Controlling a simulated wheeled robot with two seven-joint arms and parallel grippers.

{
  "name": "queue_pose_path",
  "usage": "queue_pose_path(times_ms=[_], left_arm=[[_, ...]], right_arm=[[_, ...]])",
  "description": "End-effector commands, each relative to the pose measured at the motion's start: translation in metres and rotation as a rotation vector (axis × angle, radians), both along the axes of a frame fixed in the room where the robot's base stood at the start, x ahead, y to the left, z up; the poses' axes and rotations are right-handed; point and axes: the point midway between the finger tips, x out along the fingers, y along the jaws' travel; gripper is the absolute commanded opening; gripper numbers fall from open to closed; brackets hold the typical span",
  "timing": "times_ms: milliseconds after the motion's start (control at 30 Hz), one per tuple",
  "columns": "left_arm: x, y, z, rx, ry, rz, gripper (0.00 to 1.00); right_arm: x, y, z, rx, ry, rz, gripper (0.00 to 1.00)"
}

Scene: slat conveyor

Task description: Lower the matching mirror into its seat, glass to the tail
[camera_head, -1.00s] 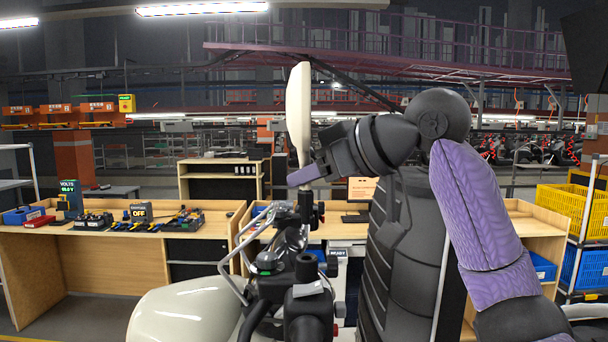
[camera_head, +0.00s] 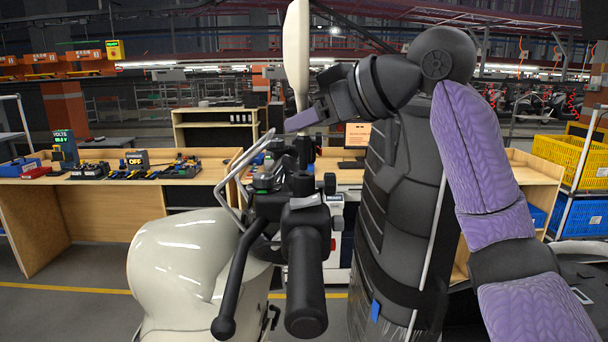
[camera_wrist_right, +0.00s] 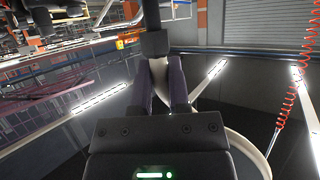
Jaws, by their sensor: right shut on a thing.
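The mirror (camera_head: 297,55) is cream-coloured, upright and seen nearly edge-on in the head view; its top is cut off. My right gripper (camera_head: 302,117) is shut on its stem below the head. The wrist view shows the stem (camera_wrist_right: 158,78) between the two purple fingers (camera_wrist_right: 163,88), with a black stem end (camera_wrist_right: 154,42) beyond and the cream mirror rim (camera_wrist_right: 248,152) below. The stem's dark lower end stands just above or at the handlebar clamp (camera_head: 303,187); I cannot tell whether they touch. The seat itself is hidden among the dark handlebar parts. My left gripper is out of view.
The scooter's cream front body (camera_head: 185,262), black grip (camera_head: 304,275) and lever (camera_head: 236,285) are close by. A wooden bench (camera_head: 100,215) with tools stands behind at left. Yellow (camera_head: 566,158) and blue crates are on a rack at right.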

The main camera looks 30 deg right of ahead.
Motion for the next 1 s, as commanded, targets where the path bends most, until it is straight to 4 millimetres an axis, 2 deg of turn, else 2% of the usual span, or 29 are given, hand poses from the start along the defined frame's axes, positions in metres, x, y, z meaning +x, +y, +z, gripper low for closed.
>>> queue_pose_path(times_ms=[1000], left_arm=[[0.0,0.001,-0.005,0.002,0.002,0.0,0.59]], right_arm=[[-0.001,0.0,-0.01,0.001,-0.001,0.002,0.0]])
